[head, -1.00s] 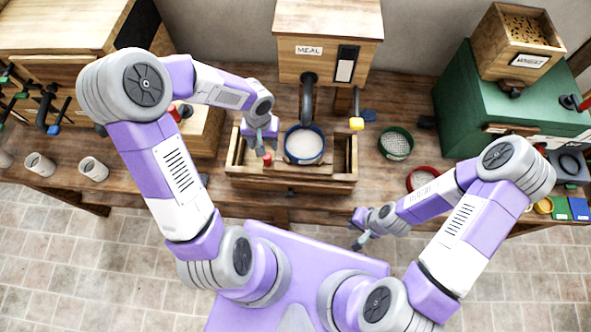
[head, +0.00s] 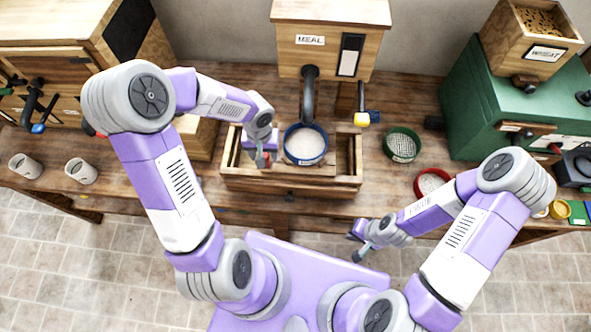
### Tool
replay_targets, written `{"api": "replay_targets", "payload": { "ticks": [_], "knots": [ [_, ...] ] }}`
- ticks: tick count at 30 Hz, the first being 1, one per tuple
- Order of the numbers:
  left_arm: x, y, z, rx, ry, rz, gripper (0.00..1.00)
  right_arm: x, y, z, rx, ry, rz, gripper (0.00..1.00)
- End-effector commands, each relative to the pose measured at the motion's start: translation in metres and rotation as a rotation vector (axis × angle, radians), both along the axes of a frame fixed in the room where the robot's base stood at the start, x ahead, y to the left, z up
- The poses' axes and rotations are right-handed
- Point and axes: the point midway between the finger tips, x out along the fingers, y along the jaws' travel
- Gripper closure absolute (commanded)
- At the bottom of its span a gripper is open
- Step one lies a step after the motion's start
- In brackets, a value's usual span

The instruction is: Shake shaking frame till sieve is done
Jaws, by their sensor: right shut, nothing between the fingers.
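The shaking frame (head: 340,182) is a wooden open box on the bench, below the meal bin. A blue-rimmed round sieve (head: 323,154) sits in it, holding pale, whitish material. My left gripper (head: 263,160) is over the left part of the frame, left of the sieve, at a small red part that it mostly covers. I cannot tell whether its fingers are closed on that part. My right gripper (head: 360,254) is shut and empty, in front of the bench and well away from the frame.
A wooden meal bin (head: 325,50) with a dark spout stands behind the frame. A green-rimmed sieve (head: 402,145) and a red-rimmed sieve (head: 418,184) lie to the right. A green wheat mill (head: 470,110) stands farther right. Two pale cups (head: 81,171) stand at left.

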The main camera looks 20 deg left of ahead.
Motion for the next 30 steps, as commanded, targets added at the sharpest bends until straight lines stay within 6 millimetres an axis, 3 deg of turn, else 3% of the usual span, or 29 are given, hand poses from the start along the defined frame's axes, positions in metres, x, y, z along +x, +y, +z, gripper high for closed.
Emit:
{"api": "replay_targets", "payload": {
  "ticks": [1, 9, 14, 30],
  "knots": [
    [0.0, 0.0, 0.0, 0.0, 0.0, 0.0, 0.51, 0.0, 0.0, 0.0, 0.0, 0.0, 0.0, 1.0],
    [0.0, 0.0, 0.0, 0.0, 0.0, 0.0, 0.88, 0.0, 0.0, 0.0, 0.0, 0.0, 0.0, 1.0],
    [-0.002, 0.01, 0.001, 0.001, 0.001, 0.005, 0.88, 0.0, 0.0, 0.003, 0.0, 0.0, 0.0, 1.0],
    [-0.023, 0.094, 0.002, 0.0, 0.003, 0.007, 0.88, 0.0, 0.0, 0.027, 0.0, 0.0, 0.0, 1.0]
  ]
}}
